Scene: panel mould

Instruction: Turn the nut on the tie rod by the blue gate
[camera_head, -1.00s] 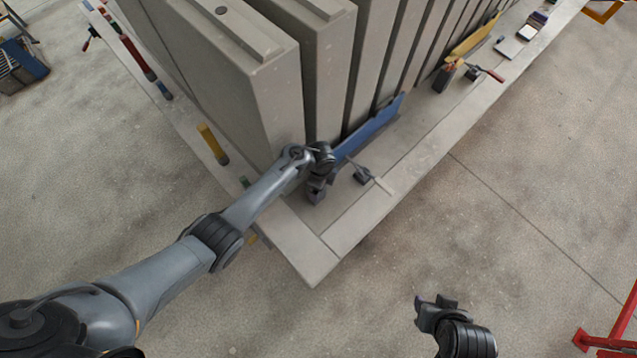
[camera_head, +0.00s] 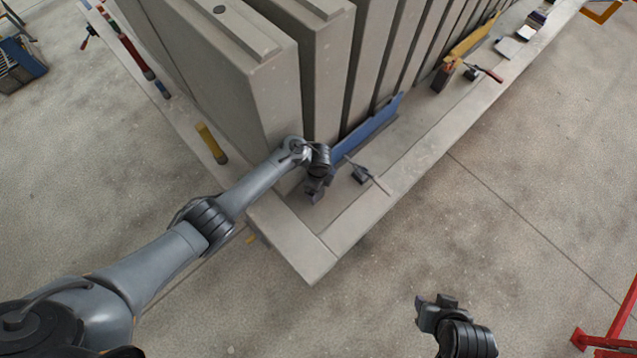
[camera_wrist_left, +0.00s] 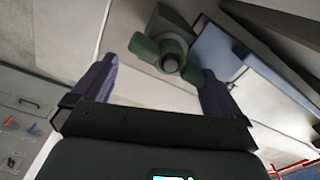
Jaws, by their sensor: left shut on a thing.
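The green nut (camera_wrist_left: 165,52), with stubby wings, sits on the round end of a rod in the left wrist view. In the head view my left gripper (camera_head: 313,193) is low at the near corner of the mould and hides the nut. The blue gate (camera_head: 370,130) runs along the foot of the grey panels, just right of the gripper; it also shows in the left wrist view (camera_wrist_left: 220,52). My right gripper (camera_head: 436,303) hangs over bare floor; its opening is unclear.
Tall grey panels (camera_head: 325,75) stand close behind the left gripper. A small tool with a pale handle (camera_head: 365,174) lies just right of it. A yellow-handled tool (camera_head: 212,143) lies on the left ledge. A red stand (camera_head: 610,335) is at lower right. The floor between is clear.

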